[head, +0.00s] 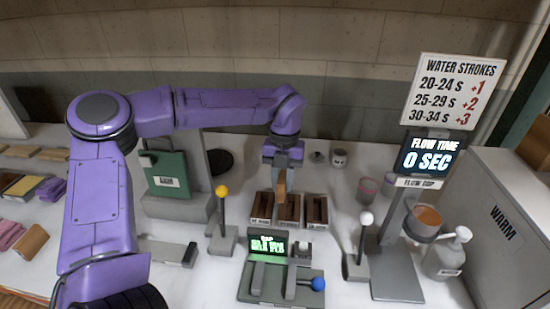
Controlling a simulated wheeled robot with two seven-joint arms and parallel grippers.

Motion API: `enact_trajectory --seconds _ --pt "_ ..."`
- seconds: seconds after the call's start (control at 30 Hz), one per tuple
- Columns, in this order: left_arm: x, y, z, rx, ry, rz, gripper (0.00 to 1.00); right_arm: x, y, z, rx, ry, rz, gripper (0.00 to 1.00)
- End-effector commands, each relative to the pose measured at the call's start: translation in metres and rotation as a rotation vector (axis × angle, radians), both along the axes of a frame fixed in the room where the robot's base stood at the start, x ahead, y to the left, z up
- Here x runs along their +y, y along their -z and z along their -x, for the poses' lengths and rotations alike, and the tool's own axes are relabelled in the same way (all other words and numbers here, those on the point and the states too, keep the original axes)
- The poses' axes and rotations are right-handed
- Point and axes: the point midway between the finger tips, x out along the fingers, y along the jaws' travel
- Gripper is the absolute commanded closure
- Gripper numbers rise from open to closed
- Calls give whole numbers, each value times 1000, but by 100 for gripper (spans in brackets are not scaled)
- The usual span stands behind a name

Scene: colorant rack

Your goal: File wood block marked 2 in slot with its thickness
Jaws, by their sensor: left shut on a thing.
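My left gripper (282,168) points down in the middle of the head view, shut on an upright brown wood block (282,187). No mark 2 can be read on the block from here. Below and around it stand three dark-brown slot boxes with small pale labels: a left one (262,208), a middle one (289,212) and a right one (317,210). The block's lower end overlaps the gap between the left and middle boxes in the picture. I cannot tell whether it touches either. The label text is too small to read. My right gripper is not in view.
In front stand a device with a green display (268,245), a yellow-knobbed lever (222,192) and a white-knobbed lever (366,219). A flow-cup stand (398,274), pump bottle (447,255) and warm cabinet (510,225) are at right. Several coloured pieces lie at far left.

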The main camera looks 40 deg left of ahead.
Motion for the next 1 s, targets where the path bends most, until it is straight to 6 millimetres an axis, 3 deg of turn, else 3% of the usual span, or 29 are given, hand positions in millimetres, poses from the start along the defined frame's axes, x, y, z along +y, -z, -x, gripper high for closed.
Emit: enact_trajectory --seconds 0.03,0.17,0.6,1.0 --pt "-1 9 -10 -15 -12 -12 100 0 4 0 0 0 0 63" --pt "-2 12 -29 -61 -51 -33 100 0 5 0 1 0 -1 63" --pt "-4 12 -29 -79 -59 -43 100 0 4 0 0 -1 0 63" --pt "-3 50 -29 -80 -58 -43 100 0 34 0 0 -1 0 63"
